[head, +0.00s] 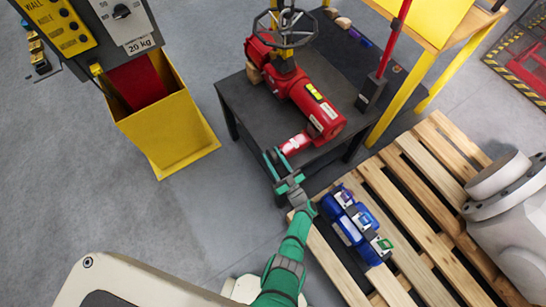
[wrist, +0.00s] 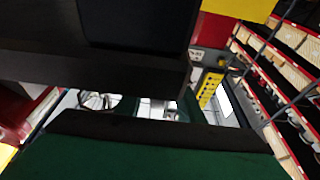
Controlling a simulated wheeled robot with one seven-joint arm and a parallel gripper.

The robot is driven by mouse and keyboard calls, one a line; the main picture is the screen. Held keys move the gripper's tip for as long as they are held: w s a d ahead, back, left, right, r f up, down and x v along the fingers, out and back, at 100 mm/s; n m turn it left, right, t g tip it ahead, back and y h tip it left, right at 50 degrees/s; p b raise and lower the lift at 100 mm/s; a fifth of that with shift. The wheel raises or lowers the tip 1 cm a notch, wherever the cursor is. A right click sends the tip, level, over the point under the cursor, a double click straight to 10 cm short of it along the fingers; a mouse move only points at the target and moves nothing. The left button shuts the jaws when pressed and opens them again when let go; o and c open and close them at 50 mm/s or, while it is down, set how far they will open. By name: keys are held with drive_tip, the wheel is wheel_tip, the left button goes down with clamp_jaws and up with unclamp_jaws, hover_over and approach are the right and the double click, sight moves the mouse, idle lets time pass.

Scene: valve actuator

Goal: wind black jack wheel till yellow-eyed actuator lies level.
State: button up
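The black jack wheel (head: 285,28), a spoked handwheel, is at the top of the head view, above a yellow part (head: 284,64). The red actuator (head: 312,100) lies diagonally across the dark table (head: 245,100), with a thinner red and white end (head: 294,144) toward me. Its exact tilt and its yellow eye are not clear. My gripper (head: 274,157) is open and empty near the table's front edge, close to that end and well short of the wheel. In the wrist view, a gap shows between the dark fingers (wrist: 150,100).
A yellow bin (head: 165,130) under a 20 kg control box stands left. A red-handled tool (head: 384,55) stands upright on the table's right side. A wooden pallet (head: 430,190) with blue parts (head: 355,222) is at right.

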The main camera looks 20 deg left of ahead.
drive_tip(key=shift+s+d, duration=0.1)
drive_tip(key=v, duration=1)
drive_tip(key=shift+d+f, duration=0.15)
drive_tip(key=shift+d, duration=0.1)
drive_tip(key=shift+s, duration=0.15)
